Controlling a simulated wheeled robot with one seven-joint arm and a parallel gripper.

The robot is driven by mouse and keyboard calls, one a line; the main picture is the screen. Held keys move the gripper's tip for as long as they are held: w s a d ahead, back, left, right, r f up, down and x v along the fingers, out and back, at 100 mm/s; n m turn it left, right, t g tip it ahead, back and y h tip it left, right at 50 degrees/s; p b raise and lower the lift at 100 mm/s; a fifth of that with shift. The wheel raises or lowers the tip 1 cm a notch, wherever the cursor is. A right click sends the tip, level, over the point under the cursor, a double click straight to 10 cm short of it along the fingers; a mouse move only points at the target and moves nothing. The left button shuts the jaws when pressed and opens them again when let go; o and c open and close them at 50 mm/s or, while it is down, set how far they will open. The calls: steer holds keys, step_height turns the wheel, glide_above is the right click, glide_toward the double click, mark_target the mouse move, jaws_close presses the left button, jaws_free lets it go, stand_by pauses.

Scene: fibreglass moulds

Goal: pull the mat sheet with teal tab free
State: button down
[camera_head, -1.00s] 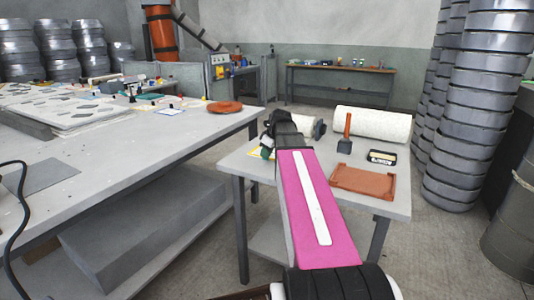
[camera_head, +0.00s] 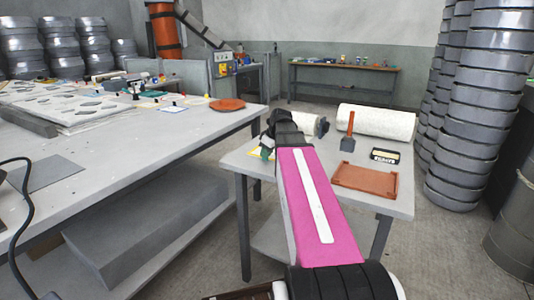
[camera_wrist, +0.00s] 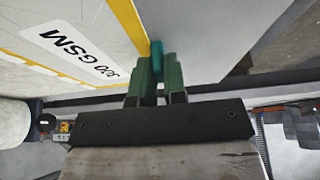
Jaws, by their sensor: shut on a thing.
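In the wrist view my gripper's green fingers (camera_wrist: 155,75) are shut on a teal tab (camera_wrist: 157,50). The tab is at the edge of a pale sheet (camera_wrist: 75,15) with yellow border lines and a white label reading "300 GSM" (camera_wrist: 76,52). Much of the sheet is outside the wrist view. In the head view my gripper (camera_head: 266,153) is over the left edge of the small grey table, beyond my pink arm link. A bit of yellow edging (camera_head: 253,152) shows beside it; the arm and gripper hide the rest, and the tab is too small to make out.
The small table (camera_head: 345,203) also holds a white roll (camera_head: 375,123), a tool with an orange handle (camera_head: 349,128), a black labelled box (camera_head: 385,156) and an orange tray (camera_head: 366,180). A long workbench (camera_head: 150,150) stands left, stacked grey rings (camera_head: 477,100) right.

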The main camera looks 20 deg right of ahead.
steer(key=shift+s+a, duration=2.1)
steer(key=shift+s, duration=0.05)
steer(key=shift+r, duration=0.15)
stand_by(0.5)
steer(key=shift+r, duration=2.35)
